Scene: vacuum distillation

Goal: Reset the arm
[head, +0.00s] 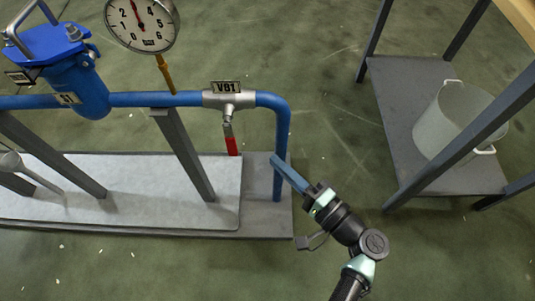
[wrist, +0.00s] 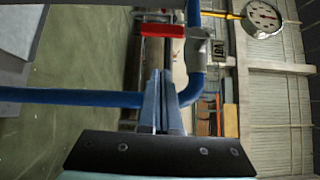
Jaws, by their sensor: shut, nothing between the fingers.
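My gripper (head: 275,158) is shut and empty, with its blue fingers pointing up and left in the head view. In the wrist view the fingers (wrist: 162,78) lie together. In the head view the fingertips appear beside the blue vertical pipe (head: 282,130), below the valve V81 (head: 229,99). Whether they touch the pipe I cannot tell. The valve's red handle (head: 231,141) hangs down from the valve body. In the wrist view the red handle (wrist: 161,31) is ahead of the fingertips, beside the grey valve body (wrist: 198,45).
A pressure gauge (head: 141,22) and a blue strainer (head: 75,75) sit on the pipework at left. The skid base (head: 262,218) lies under it. A shelf (head: 395,80) with a white pot (head: 450,120) stands at right. Green floor (head: 330,95) is clear between them.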

